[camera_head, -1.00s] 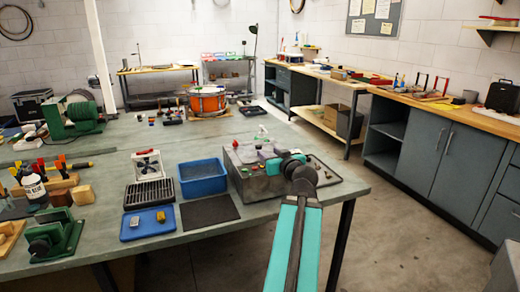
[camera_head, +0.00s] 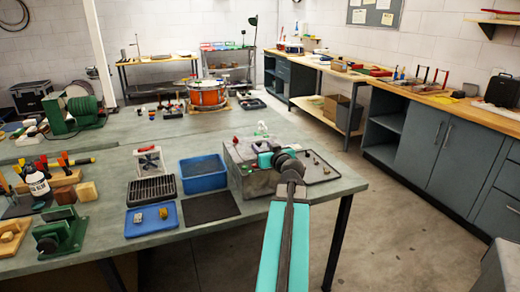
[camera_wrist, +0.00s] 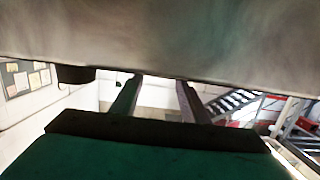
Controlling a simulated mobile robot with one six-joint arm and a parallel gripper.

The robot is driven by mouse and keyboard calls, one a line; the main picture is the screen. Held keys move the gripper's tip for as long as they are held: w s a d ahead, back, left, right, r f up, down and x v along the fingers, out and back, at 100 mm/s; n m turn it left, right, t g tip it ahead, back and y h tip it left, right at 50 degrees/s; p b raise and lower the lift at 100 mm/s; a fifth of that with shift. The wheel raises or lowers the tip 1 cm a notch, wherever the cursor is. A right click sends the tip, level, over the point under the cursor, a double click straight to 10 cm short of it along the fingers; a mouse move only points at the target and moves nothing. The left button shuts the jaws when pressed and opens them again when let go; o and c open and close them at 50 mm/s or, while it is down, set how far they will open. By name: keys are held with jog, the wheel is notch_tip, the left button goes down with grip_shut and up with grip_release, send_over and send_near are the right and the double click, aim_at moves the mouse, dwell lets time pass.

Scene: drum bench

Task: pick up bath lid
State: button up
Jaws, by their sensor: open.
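A grey metal bath-like box (camera_head: 236,158) stands near the right end of the bench, partly hidden by my arm. I cannot pick out a separate lid on it with certainty. In the wrist view, a large brushed grey metal surface (camera_wrist: 160,35) fills the top of the picture, very close. I cannot tell if it is the lid or the bath's wall. My gripper (camera_wrist: 160,82) is open, with two fingers apart and nothing seen between them. Its fingertips reach the edge of that surface in the picture; contact cannot be told. In the head view my arm hides the gripper.
Left of the box are a blue bin (camera_head: 203,183), a black mat (camera_head: 210,208), a blue tray (camera_head: 149,228) with two small blocks and a black rack (camera_head: 151,190). A dark flat tray (camera_head: 320,170) lies right of my arm. The floor (camera_head: 390,240) beside the bench is clear.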

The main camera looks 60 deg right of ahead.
aim_at(259, 143)
jog(key=shift+w+d, duration=0.1)
jog(key=shift+w, duration=0.05)
jog(key=shift+p+x, duration=0.55)
jog(key=shift+x, duration=0.45)
jog(key=shift+p+x, duration=0.35)
jog(key=shift+x, duration=1.1)
jog(key=shift+r, duration=0.1)
jog(key=shift+c, duration=0.3)
grip_shut()
